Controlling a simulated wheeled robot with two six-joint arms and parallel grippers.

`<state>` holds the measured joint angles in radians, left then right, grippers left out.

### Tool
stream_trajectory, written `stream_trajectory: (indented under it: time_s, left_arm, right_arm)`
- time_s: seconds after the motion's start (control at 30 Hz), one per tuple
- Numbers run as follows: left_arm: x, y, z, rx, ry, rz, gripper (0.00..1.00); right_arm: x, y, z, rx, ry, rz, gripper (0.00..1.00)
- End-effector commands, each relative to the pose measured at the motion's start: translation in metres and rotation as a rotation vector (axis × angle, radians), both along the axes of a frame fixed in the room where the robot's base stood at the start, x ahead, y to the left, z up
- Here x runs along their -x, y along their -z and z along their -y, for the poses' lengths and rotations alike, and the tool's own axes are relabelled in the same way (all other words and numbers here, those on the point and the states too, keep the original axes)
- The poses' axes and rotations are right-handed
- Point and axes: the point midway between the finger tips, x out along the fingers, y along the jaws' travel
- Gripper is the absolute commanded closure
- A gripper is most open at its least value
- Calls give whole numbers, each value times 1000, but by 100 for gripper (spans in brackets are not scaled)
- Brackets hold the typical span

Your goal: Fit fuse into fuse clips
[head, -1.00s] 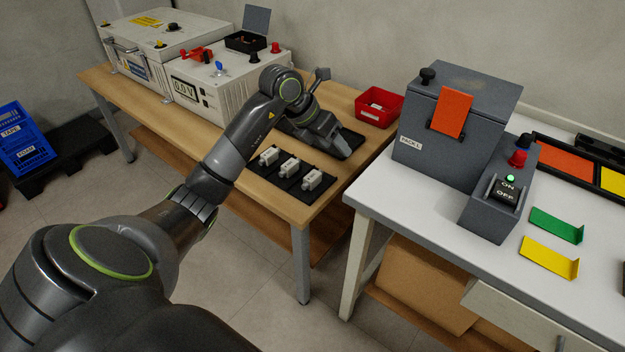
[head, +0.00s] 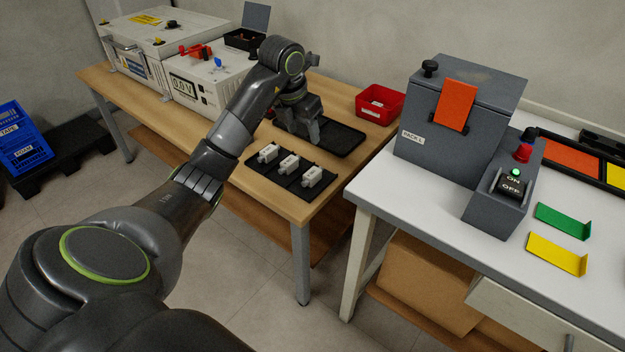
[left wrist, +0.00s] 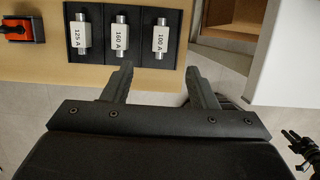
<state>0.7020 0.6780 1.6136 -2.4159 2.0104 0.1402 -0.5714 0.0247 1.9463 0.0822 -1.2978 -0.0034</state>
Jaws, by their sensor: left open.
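Three white fuses lie in a row on a black holder (head: 303,186) near the wooden table's front edge. In the left wrist view their labels read 125 A (left wrist: 82,31), 160 A (left wrist: 121,38) and 100 A (left wrist: 161,40). My left gripper (left wrist: 160,84) is open and empty. It points down behind the row in the head view (head: 306,138), over the near side of a black tray, touching no fuse. A dark jointed shape at the lower right of the left wrist view may be my right gripper (left wrist: 297,143). I cannot make out fuse clips.
The empty black tray (head: 345,140) lies behind the fuses, with a red bin (head: 381,104) beyond. A white unit with a 0.0 V display (head: 182,86) stands at left. A red-and-black item (left wrist: 17,29) sits beside the 125 A fuse. A grey box (head: 420,155) stands on the white table.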

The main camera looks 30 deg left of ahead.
Motion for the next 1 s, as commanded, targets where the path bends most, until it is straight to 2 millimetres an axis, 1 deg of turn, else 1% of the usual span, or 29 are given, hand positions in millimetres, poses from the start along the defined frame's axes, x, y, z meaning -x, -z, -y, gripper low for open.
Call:
stream_trajectory:
  time_s: [0.03, 0.1, 0.3, 0.5, 0.6, 0.7, 0.87, 1.0]
  left_arm:
    - [-1, 4, 0, 0, 0, 0, 47]
    - [-2, 14, 1, 1, 0, 0, 47]
    - [-7, 33, 1, 2, 1, -1, 47]
    - [-18, 74, 2, 4, 0, -4, 47]
    - [-23, 87, 3, 2, 1, -2, 47]
    - [-25, 94, 2, 1, 0, -1, 47]
    - [-26, 101, 3, 1, 1, 0, 47]
    - [-25, 119, 3, 1, 1, -3, 47]
  right_arm:
    - [0, -4, -1, -4, 1, 3, 64]
    - [-4, -7, -3, -13, 1, 31, 64]
    - [-15, -23, -8, -44, -2, 118, 64]
    - [-18, -32, -10, -55, -4, 145, 64]
    - [-20, -35, -11, -59, -5, 158, 64]
    - [-20, -37, -12, -62, -6, 164, 64]
    - [-20, -38, -12, -64, -7, 169, 64]
    - [-22, -38, -13, -68, -7, 179, 64]
